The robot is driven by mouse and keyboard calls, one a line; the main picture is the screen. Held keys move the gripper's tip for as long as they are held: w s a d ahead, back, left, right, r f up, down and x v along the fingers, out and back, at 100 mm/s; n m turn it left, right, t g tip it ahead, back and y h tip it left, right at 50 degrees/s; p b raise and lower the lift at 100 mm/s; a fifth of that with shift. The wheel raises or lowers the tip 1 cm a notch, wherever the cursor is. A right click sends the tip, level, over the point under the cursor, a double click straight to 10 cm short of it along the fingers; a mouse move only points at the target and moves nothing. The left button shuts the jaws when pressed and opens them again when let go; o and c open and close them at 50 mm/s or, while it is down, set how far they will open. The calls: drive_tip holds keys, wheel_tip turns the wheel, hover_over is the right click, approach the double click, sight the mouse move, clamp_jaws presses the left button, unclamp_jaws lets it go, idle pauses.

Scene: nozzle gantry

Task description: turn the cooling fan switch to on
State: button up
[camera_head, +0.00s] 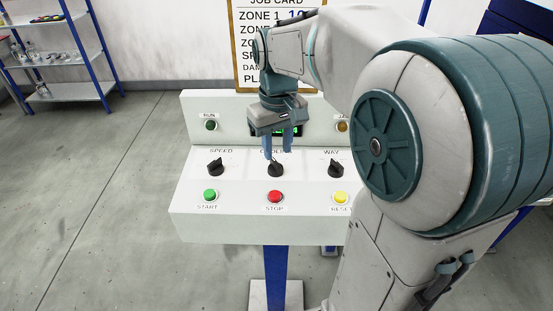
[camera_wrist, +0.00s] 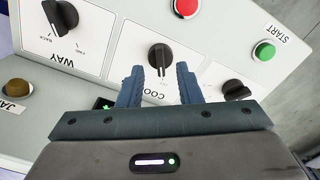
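The cooling fan switch (camera_head: 276,169) is a black rotary knob in the middle of the white control panel, under a label my fingers partly cover. In the wrist view the middle knob (camera_wrist: 159,57) lies just beyond my fingertips, beside a label of which "COO" shows. Its position marks are too small to read surely. My gripper (camera_head: 278,150) is above the knob in the head view; in the wrist view my gripper (camera_wrist: 161,72) has its two blue fingers apart, with a clear gap and nothing held. I cannot tell whether the fingertips touch the knob.
The SPEED knob (camera_head: 216,167) and the WAY knob (camera_head: 336,168) flank the middle one. The green START (camera_head: 210,195), red STOP (camera_head: 275,196) and yellow RESET (camera_head: 340,197) buttons sit in front. An upright back panel (camera_head: 230,104) with lamps stands behind.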

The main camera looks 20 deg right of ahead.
sight(275, 164)
drive_tip(key=shift+f, duration=2.25)
drive_tip(key=shift+c, duration=0.3)
clamp_jaws()
drive_tip(key=m, duration=0.6)
drive_tip(key=shift+a+r, duration=0.1)
drive_tip(key=shift+a, duration=0.15)
drive_tip(key=m, duration=0.5)
drive_tip(key=shift+w+a+m+p, duration=0.2)
drive_tip(key=shift+m+p, duration=0.1)
drive_tip(key=shift+m, duration=0.1)
